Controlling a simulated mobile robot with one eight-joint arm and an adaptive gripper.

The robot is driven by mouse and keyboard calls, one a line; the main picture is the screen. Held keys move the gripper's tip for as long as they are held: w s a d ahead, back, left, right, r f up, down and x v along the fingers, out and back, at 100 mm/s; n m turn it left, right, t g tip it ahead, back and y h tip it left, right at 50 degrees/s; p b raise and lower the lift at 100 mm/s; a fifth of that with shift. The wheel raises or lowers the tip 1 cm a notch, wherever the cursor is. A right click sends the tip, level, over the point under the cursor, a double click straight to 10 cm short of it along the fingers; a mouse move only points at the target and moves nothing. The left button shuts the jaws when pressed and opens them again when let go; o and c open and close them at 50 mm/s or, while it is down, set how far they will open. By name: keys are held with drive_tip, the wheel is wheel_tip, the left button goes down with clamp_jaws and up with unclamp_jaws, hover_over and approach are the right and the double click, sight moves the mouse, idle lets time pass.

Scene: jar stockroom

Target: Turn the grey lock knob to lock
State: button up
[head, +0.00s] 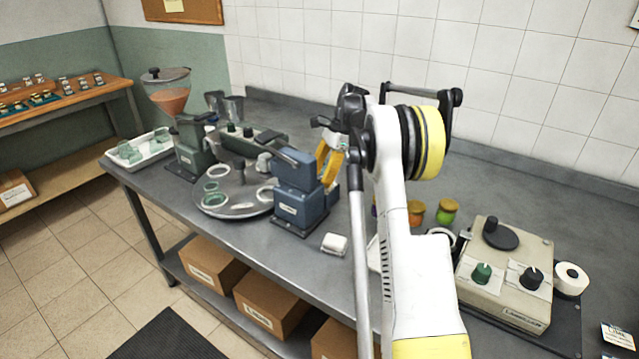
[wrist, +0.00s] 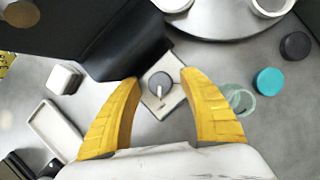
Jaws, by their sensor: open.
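The grey lock knob (wrist: 162,80) shows in the wrist view as a round grey disc on a small pale plate (wrist: 151,101). A light pointer mark on it points toward the bottom of the picture. My gripper (wrist: 160,81) is open, with one yellow finger on each side of the knob in the picture. I see no contact, and the height gap cannot be told. In the head view my gripper (head: 329,172) is beside the blue machine (head: 300,200), and the knob is hidden there.
A dark machine body (wrist: 90,30) is close to my left finger in the wrist view. A round steel turntable (head: 232,207) bears glass rings. A beige box (head: 505,275) with green and black knobs stands right. Orange and green jars (head: 447,211) stand behind my arm.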

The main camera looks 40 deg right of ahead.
drive_tip(key=shift+a+f, duration=0.1)
drive_tip(key=shift+f, duration=0.1)
clamp_jaws()
drive_tip(key=shift+r+n+p, duration=0.1)
drive_tip(key=shift+n+p, duration=0.3)
drive_tip(key=shift+p, duration=0.05)
drive_tip(key=n+g+p, duration=0.1)
drive_tip(key=n+p, duration=0.1)
drive_tip(key=shift+r+n+p, duration=0.1)
drive_tip(key=shift+n+p, duration=0.25)
drive_tip(key=shift+n, duration=0.05)
drive_tip(key=n+g+p, duration=0.2)
drive_tip(key=n+p, duration=0.1)
drive_tip(key=n, duration=0.2)
drive_tip(key=shift+p, duration=0.4)
drive_tip(key=n+g+p, duration=0.1)
drive_tip(key=n, duration=0.1)
drive_tip(key=n+h+p, duration=0.1)
drive_tip(key=n, duration=0.2)
drive_tip(key=shift+g+h, duration=0.3)
drive_tip(key=shift+g, duration=0.1)
drive_tip(key=shift+f+n+g+h+p, duration=0.1)
drive_tip(key=shift+n+g+h+p, duration=0.25)
drive_tip(key=shift+n, duration=0.7)
drive_tip(key=shift+f+n+g+h+p, duration=0.1)
drive_tip(key=shift+n+h, duration=0.35)
drive_tip(key=shift+n, duration=0.6)
